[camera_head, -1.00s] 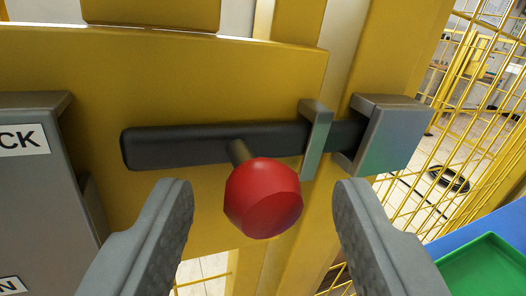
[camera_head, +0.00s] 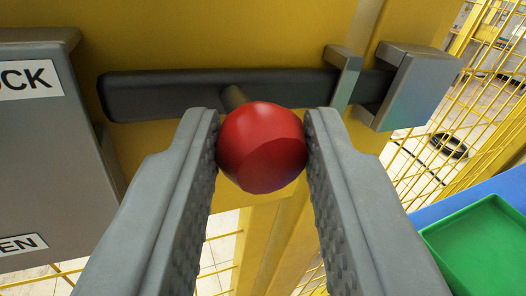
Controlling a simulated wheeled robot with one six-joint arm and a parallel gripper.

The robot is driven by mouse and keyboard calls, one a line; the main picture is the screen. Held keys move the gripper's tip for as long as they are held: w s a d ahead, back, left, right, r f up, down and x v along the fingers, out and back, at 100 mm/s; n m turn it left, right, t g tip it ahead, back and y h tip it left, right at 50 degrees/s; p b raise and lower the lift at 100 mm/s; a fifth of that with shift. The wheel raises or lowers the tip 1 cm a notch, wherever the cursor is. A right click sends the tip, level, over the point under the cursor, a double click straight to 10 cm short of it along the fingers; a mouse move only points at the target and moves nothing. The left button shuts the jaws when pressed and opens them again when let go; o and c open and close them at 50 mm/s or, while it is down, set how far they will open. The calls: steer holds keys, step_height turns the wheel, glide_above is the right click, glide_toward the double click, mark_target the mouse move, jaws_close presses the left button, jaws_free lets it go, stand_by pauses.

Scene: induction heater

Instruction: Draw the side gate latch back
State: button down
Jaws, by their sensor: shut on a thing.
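The side gate latch is a black sliding bar (camera_head: 165,94) lying across the yellow gate (camera_head: 200,45). A red knob (camera_head: 262,148) stands out from the bar on a short stem. The bar passes through a grey metal guide (camera_head: 343,80), and its right end goes into a grey keeper box (camera_head: 415,88) on the post. My gripper (camera_head: 262,150) is shut on the red knob, with one finger touching each side. The bar's tip inside the keeper is hidden.
A grey box (camera_head: 40,150) with labels reading partly "CK" or "OCK" and "EN" stands at the left, close to the bar's left end. A green tray (camera_head: 485,245) on a blue surface (camera_head: 430,218) is at the lower right. Yellow mesh fencing (camera_head: 490,120) is behind it.

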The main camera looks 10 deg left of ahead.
mark_target(141, 101)
steer(key=s+a, duration=0.1)
steer(key=a, duration=0.1)
steer(key=s+a, duration=0.2)
steer(key=shift+d, duration=0.1)
steer(key=c, duration=1.1)
jaws_free()
steer(key=shift+a, duration=0.2)
steer(key=shift+s, duration=0.1)
steer(key=v, duration=1.7)
steer(key=shift+s, duration=0.1)
